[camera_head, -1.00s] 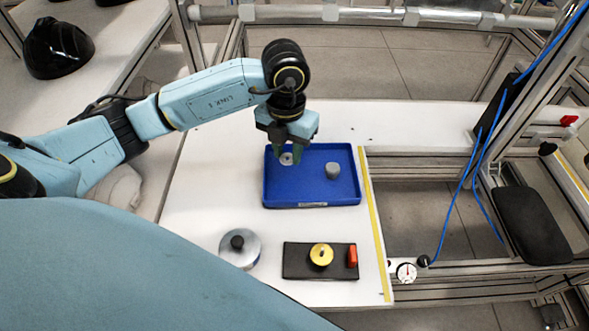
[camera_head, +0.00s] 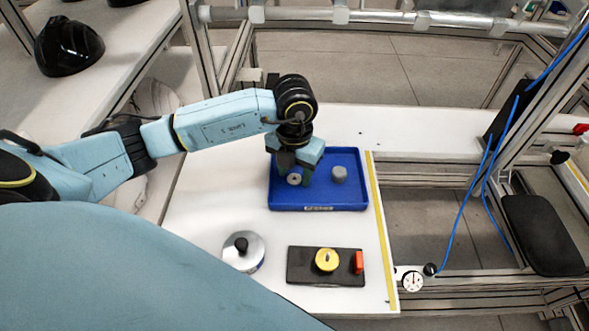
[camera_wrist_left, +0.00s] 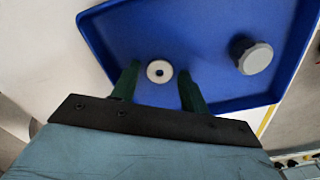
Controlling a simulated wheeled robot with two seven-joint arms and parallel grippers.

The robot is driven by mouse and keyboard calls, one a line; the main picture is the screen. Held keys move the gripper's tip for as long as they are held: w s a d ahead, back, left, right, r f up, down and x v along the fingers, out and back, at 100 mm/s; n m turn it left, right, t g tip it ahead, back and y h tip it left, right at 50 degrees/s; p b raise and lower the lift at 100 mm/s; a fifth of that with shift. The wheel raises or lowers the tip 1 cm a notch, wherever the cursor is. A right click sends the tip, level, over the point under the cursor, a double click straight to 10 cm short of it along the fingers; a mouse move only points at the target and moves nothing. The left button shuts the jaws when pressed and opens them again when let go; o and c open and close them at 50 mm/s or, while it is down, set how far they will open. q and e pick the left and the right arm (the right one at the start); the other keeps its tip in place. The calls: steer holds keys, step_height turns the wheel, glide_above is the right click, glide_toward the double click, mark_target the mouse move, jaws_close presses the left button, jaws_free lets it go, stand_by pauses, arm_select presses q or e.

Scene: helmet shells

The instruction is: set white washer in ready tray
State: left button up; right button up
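The white washer (camera_head: 294,179) lies flat in the blue tray (camera_head: 318,207), toward its left side. In the left wrist view the washer (camera_wrist_left: 159,71) is a pale disc with a dark centre hole, on the tray's blue floor (camera_wrist_left: 205,30). My left gripper (camera_head: 297,178) is over the tray, right at the washer. Its green fingers (camera_wrist_left: 158,80) are spread apart on either side of the washer, with a gap to it on each side. The left gripper is open and empty. My right gripper is in neither view.
A grey knob-like part (camera_head: 339,174) stands in the tray to the right of the washer. Nearer on the white table are a silver disc with a black knob (camera_head: 243,251) and a black plate (camera_head: 300,265) with a yellow round part (camera_head: 326,260) and a red block (camera_head: 358,262).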

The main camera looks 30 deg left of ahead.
arm_select(q)
steer(key=shift+o, duration=0.3)
steer(key=shift+r, duration=0.1)
steer(key=shift+r, duration=0.25)
step_height(320, 180, up, 12)
steer(key=p, duration=0.1)
steer(key=shift+f+p, duration=0.15)
steer(key=shift+p, duration=0.2)
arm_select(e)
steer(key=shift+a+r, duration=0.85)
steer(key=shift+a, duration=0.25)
arm_select(q)
steer(key=shift+s, duration=0.1)
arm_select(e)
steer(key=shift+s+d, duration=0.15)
